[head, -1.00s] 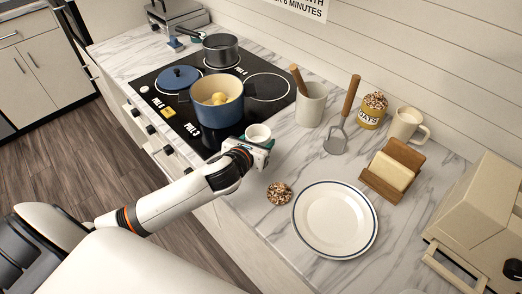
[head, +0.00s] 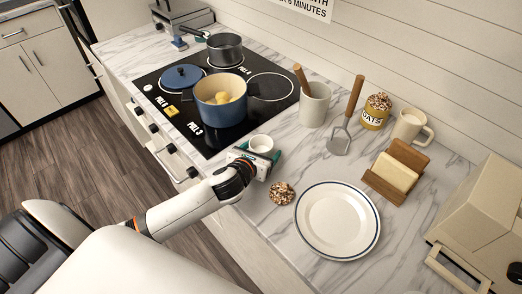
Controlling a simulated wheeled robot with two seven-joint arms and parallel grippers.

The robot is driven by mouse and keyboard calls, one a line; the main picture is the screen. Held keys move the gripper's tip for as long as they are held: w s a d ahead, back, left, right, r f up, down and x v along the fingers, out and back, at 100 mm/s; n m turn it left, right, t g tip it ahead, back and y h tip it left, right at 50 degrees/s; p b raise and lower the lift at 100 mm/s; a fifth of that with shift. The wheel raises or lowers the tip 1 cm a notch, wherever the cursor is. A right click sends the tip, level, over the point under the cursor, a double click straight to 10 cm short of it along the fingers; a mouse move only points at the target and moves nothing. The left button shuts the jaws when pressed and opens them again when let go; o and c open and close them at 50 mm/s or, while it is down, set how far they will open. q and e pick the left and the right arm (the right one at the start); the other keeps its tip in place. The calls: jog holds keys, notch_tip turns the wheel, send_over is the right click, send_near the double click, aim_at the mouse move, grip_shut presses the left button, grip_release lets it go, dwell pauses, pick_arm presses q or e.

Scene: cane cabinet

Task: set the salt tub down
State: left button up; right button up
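The salt tub, seemingly the small white round tub (head: 261,143), is open at the top and upright at the front of the counter, just right of the stove. My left gripper (head: 257,156) reaches it from the front, with its green-edged fingers at the tub's near sides. It looks shut on the tub, though the contact is partly hidden by the hand. I cannot tell whether the tub's base touches the counter (head: 233,237). My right gripper is not in view.
A blue pot (head: 220,104) with yellow food stands on the stove behind the tub. A speckled round piece (head: 281,193) and a white plate (head: 338,221) lie to the right. A utensil crock (head: 314,106) stands behind. Bare marble lies between.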

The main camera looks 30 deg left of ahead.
pick_arm(q)
jog(key=shift+r, duration=0.15)
jog(key=v, duration=1.1)
jog(key=shift+s+b, duration=0.15)
jog(key=shift+b, duration=0.25)
jog(key=shift+s+r, duration=0.15)
jog(key=shift+s, duration=0.2)
